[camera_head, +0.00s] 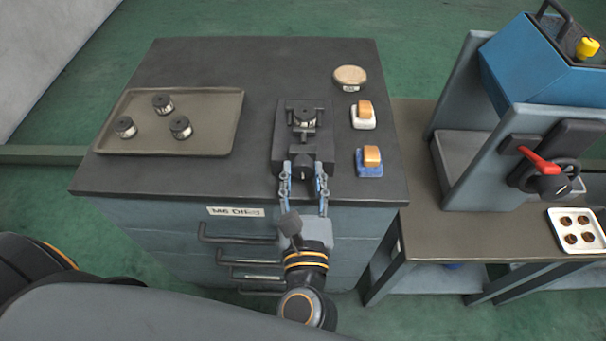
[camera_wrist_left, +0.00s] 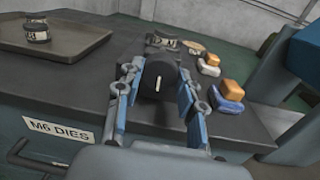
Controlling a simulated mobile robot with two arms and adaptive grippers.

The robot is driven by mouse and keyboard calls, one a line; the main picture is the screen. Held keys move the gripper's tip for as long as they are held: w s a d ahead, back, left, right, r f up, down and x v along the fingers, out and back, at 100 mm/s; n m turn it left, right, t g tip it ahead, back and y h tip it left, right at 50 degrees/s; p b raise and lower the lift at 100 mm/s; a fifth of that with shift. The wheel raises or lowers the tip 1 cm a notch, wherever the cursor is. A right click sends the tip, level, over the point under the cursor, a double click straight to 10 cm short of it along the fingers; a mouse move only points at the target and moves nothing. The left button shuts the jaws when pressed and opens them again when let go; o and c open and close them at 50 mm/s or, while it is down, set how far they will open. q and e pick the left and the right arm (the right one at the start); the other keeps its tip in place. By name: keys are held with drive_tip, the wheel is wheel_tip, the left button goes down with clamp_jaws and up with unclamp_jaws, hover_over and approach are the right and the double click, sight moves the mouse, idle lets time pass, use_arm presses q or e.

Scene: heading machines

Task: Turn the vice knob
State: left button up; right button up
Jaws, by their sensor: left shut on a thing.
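The dark vice (camera_head: 291,152) stands on the cabinet top near its front edge, with a round die piece (camera_head: 304,117) between its jaws. Its black round knob (camera_head: 305,174) faces the front edge. My left gripper (camera_head: 304,180) reaches it from the front, one finger on each side of the knob. In the left wrist view the knob (camera_wrist_left: 160,78) shows a light line on its face and sits between the fingertips of my left gripper (camera_wrist_left: 161,85), which is shut on it. The right gripper does not show.
A tray (camera_head: 215,137) with several dies lies on the left. Two orange-topped blocks on a white base (camera_head: 363,122) and a blue base (camera_head: 370,169), and a round pale disc (camera_head: 350,75), stand right of the vice. A blue machine with a red lever (camera_head: 538,160) stands right.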

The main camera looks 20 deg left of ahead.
use_arm(q)
drive_tip(key=shift+r+m+p, duration=0.15)
drive_tip(key=shift+m+p, duration=0.75)
drive_tip(key=shift+m, duration=0.1)
drive_tip(key=shift+r+m+p, duration=0.1)
drive_tip(key=shift+m+p, duration=0.8)
drive_tip(key=shift+m, duration=0.1)
drive_tip(key=m+p, duration=0.4)
drive_tip(key=shift+a+m, duration=0.1)
drive_tip(key=shift+m, duration=0.3)
drive_tip(key=m+p, duration=0.4)
drive_tip(key=m, duration=0.1)
drive_tip(key=shift+m+t+h+p, duration=0.3)
drive_tip(key=shift+t+h+p, duration=0.1)
drive_tip(key=m+p, duration=0.2)
drive_tip(key=m, duration=0.1)
drive_tip(key=shift+f, duration=0.1)
drive_tip(key=shift+m+p, duration=0.5)
drive_tip(key=shift+m, duration=0.1)
drive_tip(key=shift+f, duration=0.1)
